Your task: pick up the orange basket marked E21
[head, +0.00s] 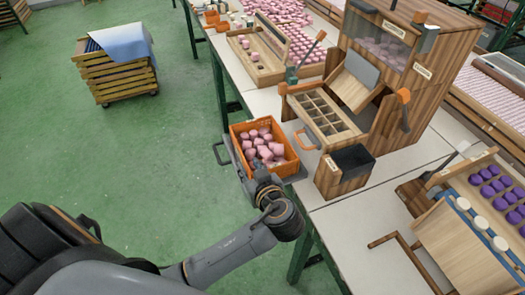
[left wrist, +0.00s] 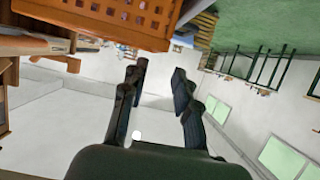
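The orange basket (head: 292,165) holds several pink pieces and sits on a dark holder at the near edge of the table in the head view. I cannot read a mark on it. Its slotted orange wall also shows at the top left of the left wrist view (left wrist: 95,18). My left gripper (head: 258,178) is at the basket's near side, partly hidden by its own wrist. In the left wrist view its two fingers (left wrist: 158,72) are apart with nothing between them. The basket wall is beside the fingers, not between them. My right gripper is not in view.
A wooden machine (head: 395,85) with a compartment tray (head: 325,118) stands right of the basket, with a dark open box (head: 352,158) close by. A wooden crate cart (head: 125,78) stands on the green floor at left.

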